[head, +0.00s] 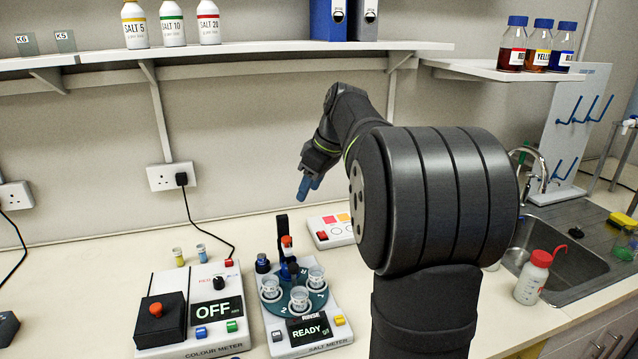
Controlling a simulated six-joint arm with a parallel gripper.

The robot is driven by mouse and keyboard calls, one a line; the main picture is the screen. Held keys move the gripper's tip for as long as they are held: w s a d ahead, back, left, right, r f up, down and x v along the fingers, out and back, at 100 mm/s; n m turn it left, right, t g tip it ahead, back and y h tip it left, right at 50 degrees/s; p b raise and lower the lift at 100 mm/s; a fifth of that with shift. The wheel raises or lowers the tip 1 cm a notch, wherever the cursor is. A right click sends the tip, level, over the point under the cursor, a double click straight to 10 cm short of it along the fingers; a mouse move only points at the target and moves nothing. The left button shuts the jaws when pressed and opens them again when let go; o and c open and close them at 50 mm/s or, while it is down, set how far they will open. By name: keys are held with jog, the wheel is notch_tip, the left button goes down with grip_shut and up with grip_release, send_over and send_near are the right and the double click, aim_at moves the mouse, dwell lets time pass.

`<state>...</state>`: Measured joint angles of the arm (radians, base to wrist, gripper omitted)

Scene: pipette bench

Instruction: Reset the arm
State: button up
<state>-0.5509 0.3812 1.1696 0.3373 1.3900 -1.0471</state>
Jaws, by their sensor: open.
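My gripper (309,187) is in the air above the bench, in the middle of the head view, with its blue fingertips pointing down. It is open, and I see nothing between the fingers. It is up and behind the salt meter (305,330), which shows READY and carries several small cups on a round carousel. My arm's large dark joint fills the right-centre of the view and hides part of the bench behind it.
The colour meter (190,310), showing OFF, stands left of the salt meter. A white tray with coloured squares (331,229) lies behind. A shelf (230,50) holds salt bottles. At right are a sink (560,265) and a red-capped wash bottle (534,277). Bare bench (90,265) shows at left.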

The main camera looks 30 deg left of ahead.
aim_at(288, 238)
jog(key=x, duration=1.7)
jog(key=shift+a, duration=0.15)
jog(key=shift+r, duration=0.2)
